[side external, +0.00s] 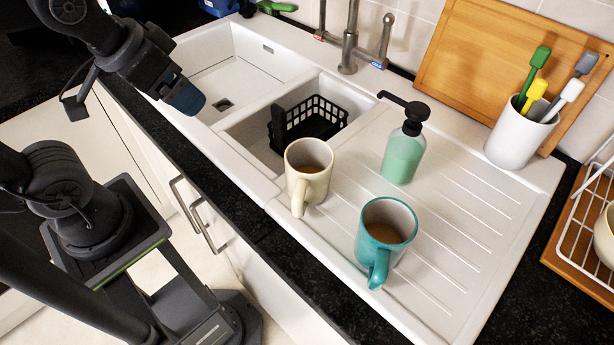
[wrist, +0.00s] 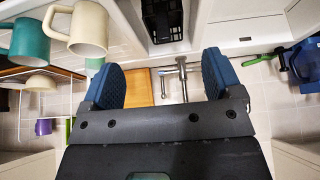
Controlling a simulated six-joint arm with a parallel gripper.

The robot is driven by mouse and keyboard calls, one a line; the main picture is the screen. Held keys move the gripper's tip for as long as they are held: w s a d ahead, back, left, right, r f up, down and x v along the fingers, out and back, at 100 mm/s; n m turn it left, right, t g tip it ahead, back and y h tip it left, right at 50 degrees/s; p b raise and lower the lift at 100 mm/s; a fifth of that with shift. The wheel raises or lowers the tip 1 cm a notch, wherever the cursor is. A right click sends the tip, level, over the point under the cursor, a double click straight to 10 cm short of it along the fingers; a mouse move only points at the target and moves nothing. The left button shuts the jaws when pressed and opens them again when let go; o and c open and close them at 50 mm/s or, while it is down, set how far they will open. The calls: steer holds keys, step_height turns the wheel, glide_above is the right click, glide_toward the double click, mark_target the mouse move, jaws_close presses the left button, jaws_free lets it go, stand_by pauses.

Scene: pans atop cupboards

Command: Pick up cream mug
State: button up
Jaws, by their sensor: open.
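The cream mug (side external: 308,178) stands upright on the white sink unit, where the small basin meets the ribbed drainboard. Its handle points toward the front edge, and brown liquid shows inside. In the wrist view the cream mug (wrist: 88,30) is at the upper left, outside the jaws. My gripper (side external: 187,98) is over the front of the large basin, left of the mug and well apart from it. In the wrist view the blue fingers of my gripper (wrist: 172,80) are spread with nothing held between them.
A teal mug (side external: 386,236) stands right of the cream mug, close by. A green soap bottle (side external: 403,155) with a black pump stands behind them. A black basket (side external: 310,122) sits in the small basin. A tall tap (side external: 349,50) rises at the back.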

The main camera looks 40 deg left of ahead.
steer(key=m+g+y, duration=0.3)
steer(key=m+g, duration=0.3)
steer(key=m, duration=0.6)
glide_above(302, 190)
steer(key=d, duration=0.3)
steer(key=f, duration=0.1)
steer(key=x, duration=1.3)
steer(key=shift+w+a+f, duration=0.1)
steer(key=shift+w+a, duration=0.05)
steer(key=shift+w, duration=0.05)
steer(key=shift+c, duration=0.2)
steer(key=c, duration=1.2)
steer(key=shift+o, duration=0.2)
